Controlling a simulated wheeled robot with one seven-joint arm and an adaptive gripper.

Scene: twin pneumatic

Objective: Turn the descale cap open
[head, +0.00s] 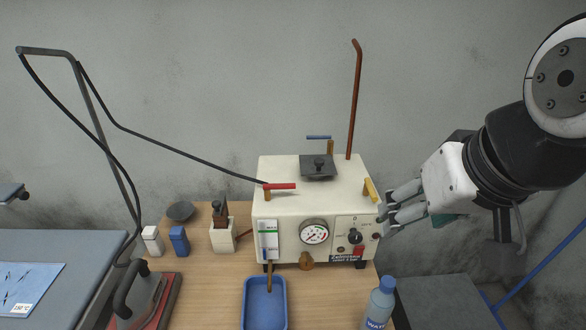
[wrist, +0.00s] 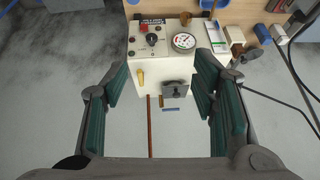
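The cream boiler box (head: 285,218) stands on the wooden table. A round brass-brown cap (head: 306,260), which looks like the descale cap, sits low on its front, below the pressure gauge (head: 314,233). No label on it is legible. My gripper (head: 388,210) is to the right of the box, in the air near its upper right edge and apart from the cap. In the wrist view my gripper (wrist: 160,75) has its green-padded fingers wide apart with nothing between them. The box (wrist: 150,75) shows upside down beyond them.
On the box are a dark square lid (head: 318,166), a red-handled valve (head: 280,186), a yellow lever (head: 370,188) and a tall brown pipe (head: 355,100). A blue tray (head: 248,305) and a water bottle (head: 379,303) stand in front. An iron (head: 140,297) is at left.

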